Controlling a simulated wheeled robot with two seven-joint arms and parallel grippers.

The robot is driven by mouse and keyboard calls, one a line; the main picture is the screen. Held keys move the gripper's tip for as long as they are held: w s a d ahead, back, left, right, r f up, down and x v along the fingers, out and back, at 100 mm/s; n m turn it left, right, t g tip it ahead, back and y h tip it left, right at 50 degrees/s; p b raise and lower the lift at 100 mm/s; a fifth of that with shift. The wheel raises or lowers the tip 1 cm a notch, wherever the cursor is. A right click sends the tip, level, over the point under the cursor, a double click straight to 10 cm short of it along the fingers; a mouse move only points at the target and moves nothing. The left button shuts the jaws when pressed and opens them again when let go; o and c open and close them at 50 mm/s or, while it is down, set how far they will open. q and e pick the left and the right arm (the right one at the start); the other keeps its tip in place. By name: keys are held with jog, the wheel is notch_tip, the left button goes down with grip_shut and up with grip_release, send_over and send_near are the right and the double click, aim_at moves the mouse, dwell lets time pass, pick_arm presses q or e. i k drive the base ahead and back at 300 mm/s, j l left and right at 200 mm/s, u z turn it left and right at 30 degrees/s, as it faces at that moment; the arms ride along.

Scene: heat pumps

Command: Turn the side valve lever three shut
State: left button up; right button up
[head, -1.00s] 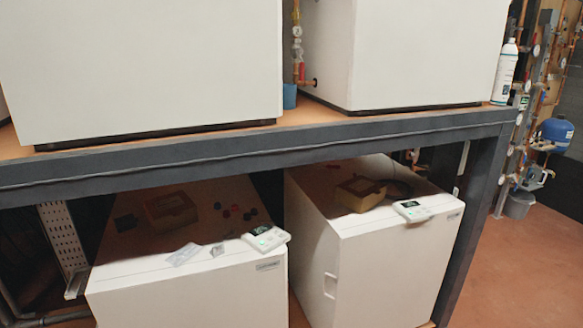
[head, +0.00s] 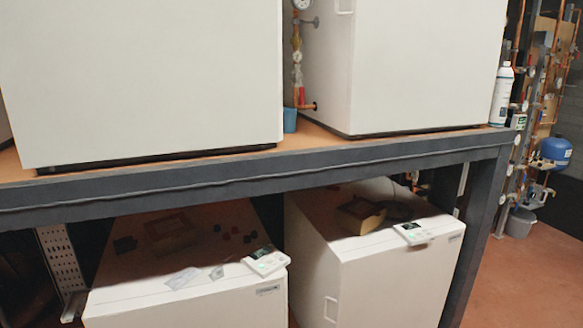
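Neither of my grippers shows in the head view. A row of copper pipes with gauges and fittings (head: 519,139) runs up the right side beyond the rack; I cannot tell which part is side valve lever three. A short copper pipe with a red fitting (head: 301,96) and a round gauge (head: 301,4) stands between the two upper white units. Any lever there is too small to make out.
A dark steel rack (head: 330,165) carries two upper white units (head: 140,80) (head: 420,70), with two lower white units (head: 190,305) (head: 385,280) beneath. A white bottle (head: 502,95) stands at the shelf's right end. A blue tank (head: 556,150) and grey bucket (head: 520,222) are beyond. Open floor (head: 535,275) lies right.

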aim_at(299, 75)
jog(key=i+j+z, duration=0.15)
jog(key=j, duration=0.15)
jog(key=i+j+z, duration=0.2)
jog(key=j, duration=0.15)
jog(key=i+j+z, duration=0.15)
jog(key=j, duration=0.2)
jog(key=j+z, duration=0.15)
jog(key=j, duration=0.25)
jog(key=i+j+z, duration=0.2)
jog(key=j, duration=0.2)
jog(key=k, duration=0.05)
